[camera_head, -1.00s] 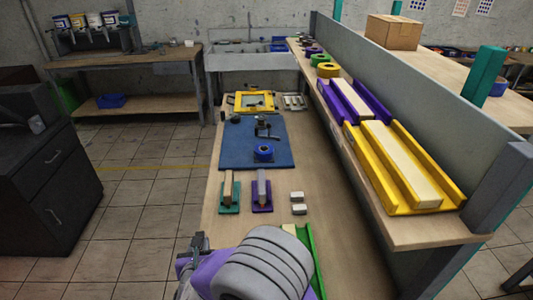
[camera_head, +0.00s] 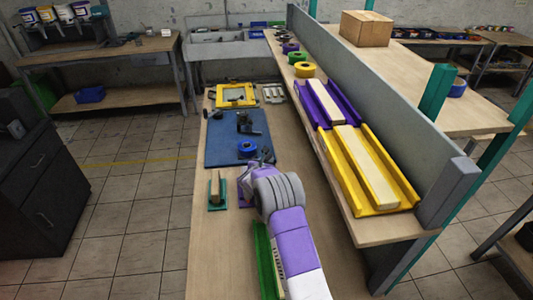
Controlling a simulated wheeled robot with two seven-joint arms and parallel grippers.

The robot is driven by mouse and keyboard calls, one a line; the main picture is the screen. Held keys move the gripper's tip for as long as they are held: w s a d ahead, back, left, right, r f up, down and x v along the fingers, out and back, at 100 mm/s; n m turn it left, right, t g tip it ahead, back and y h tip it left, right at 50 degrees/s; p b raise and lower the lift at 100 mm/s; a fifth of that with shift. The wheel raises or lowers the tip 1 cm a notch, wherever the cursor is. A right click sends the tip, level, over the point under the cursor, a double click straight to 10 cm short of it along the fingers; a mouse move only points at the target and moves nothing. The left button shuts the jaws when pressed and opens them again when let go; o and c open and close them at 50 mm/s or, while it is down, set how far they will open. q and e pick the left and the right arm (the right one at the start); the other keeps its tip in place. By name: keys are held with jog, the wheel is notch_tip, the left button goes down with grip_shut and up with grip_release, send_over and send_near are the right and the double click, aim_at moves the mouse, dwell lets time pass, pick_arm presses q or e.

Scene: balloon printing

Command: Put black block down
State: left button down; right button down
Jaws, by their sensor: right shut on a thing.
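My right gripper (camera_head: 247,180) reaches forward over the bench, just short of the blue mat (camera_head: 222,150). Its fingertips are mostly hidden behind my grey and purple wrist. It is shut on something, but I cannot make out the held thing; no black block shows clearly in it. A purple holder (camera_head: 243,201) is partly covered by my wrist, to the right of the teal holder (camera_head: 217,203) with a wooden-handled piece. My left gripper is not in view.
On the mat lie a blue tape roll (camera_head: 247,149) and dark tools (camera_head: 246,123). A yellow frame (camera_head: 236,95) lies behind it. A green tray (camera_head: 264,260) is beside my forearm. Yellow and purple trays (camera_head: 372,208) (camera_head: 322,95) line the raised shelf on the right.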

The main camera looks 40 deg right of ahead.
jog(key=shift+w+d+f+b, duration=0.15)
jog(key=shift+d+f+b, duration=0.25)
jog(key=shift+d+f, duration=0.55)
jog(key=shift+w+d+f+b, duration=0.2)
jog(key=shift+d+f+b, duration=0.2)
jog(key=shift+f, duration=1)
jog(key=shift+w+d+f+b, duration=0.15)
jog(key=shift+d+f+b, duration=0.25)
jog(key=shift+d+f, duration=0.55)
jog(key=shift+a+f, duration=0.25)
jog(key=shift+f+b, duration=0.6)
jog(key=shift+b, duration=0.15)
jog(key=c, duration=0.8)
grip_release()
notch_tip(320, 180, up, 10)
jog(key=shift+r+p, duration=0.1)
jog(key=shift+p, duration=0.65)
